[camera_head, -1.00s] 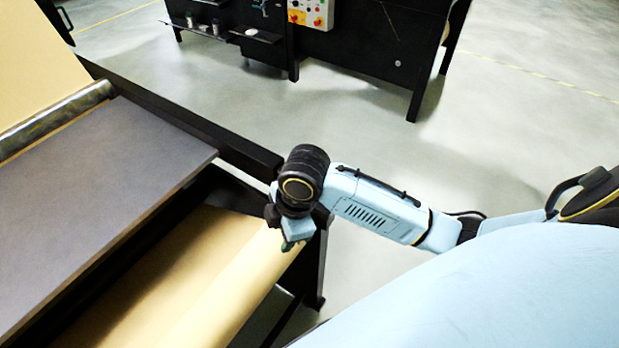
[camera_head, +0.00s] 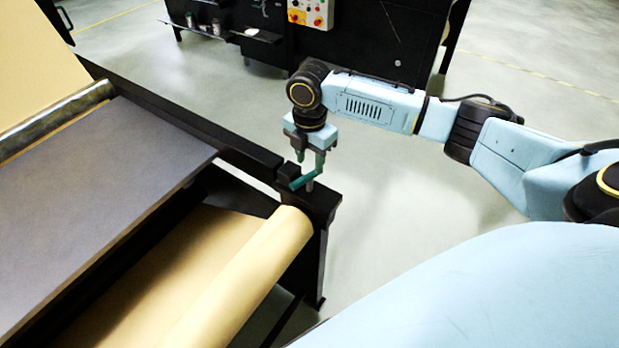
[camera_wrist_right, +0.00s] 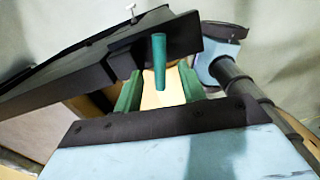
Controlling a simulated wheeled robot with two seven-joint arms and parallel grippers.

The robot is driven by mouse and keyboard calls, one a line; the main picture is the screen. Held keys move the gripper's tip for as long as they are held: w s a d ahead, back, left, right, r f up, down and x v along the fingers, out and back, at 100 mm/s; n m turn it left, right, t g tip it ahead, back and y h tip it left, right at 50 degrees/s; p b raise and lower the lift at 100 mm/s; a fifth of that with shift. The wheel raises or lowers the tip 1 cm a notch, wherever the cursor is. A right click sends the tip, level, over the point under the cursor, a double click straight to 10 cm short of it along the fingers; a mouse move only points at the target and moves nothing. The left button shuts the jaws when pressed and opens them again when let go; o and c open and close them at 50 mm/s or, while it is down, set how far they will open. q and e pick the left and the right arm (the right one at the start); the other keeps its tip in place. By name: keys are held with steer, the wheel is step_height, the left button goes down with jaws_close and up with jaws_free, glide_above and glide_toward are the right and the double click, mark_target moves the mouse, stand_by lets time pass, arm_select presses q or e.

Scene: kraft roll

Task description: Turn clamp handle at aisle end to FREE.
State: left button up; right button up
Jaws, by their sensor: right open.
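The clamp handle (camera_head: 300,182) is a green bar at the near corner of the dark frame, beside a small black block (camera_head: 289,171). In the right wrist view the handle (camera_wrist_right: 158,62) is a green rod. My right gripper (camera_head: 309,168) hangs from above with its fingers down at the handle. In the right wrist view the open green-tipped fingers (camera_wrist_right: 158,88) lie either side of the rod's line, with gaps visible on both sides. I cannot see a FREE mark or read the handle's setting. My left gripper is out of view.
A kraft paper roll (camera_head: 262,250) lies under the grey tabletop (camera_head: 110,180), close to the handle's corner. The dark frame rail (camera_head: 190,125) runs up-left from there. A black cabinet with a control panel (camera_head: 311,13) stands behind. The grey floor to the right is open.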

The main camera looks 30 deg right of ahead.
mark_target(309, 174)
step_height(309, 174, down, 8)
steer(key=shift+r, duration=0.25)
